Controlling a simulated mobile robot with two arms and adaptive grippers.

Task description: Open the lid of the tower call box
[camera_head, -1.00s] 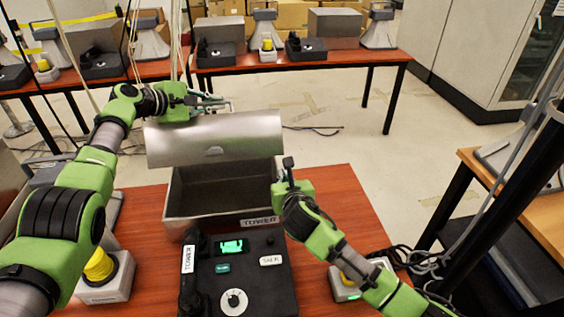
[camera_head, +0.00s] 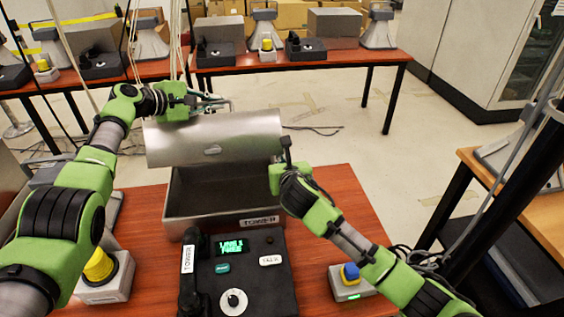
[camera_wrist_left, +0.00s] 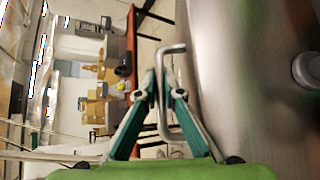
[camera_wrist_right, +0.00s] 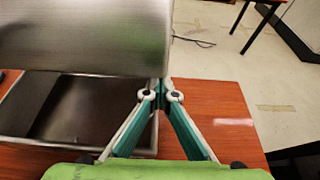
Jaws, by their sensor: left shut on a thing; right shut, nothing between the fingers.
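The tower call box (camera_head: 190,201) is a grey metal box with a TOWER label on its front, standing on the red-brown table. Its curved lid (camera_head: 214,148) is raised, and the dark inside shows below it. My left gripper (camera_head: 212,101) is at the lid's far upper edge. In the left wrist view its fingers (camera_wrist_left: 166,85) are shut on a bent metal handle (camera_wrist_left: 172,49) beside the lid. My right gripper (camera_head: 287,142) is shut and empty at the lid's right end. In the right wrist view its tips (camera_wrist_right: 162,90) are by the lid's lower corner; I cannot tell if they touch.
A black TOWER phone (camera_head: 255,265) with a lit green display stands in front of the box. A unit with a blue button (camera_head: 350,272) is at right, one with a yellow button (camera_head: 100,266) at left. Another table (camera_head: 320,60) with phones stands behind.

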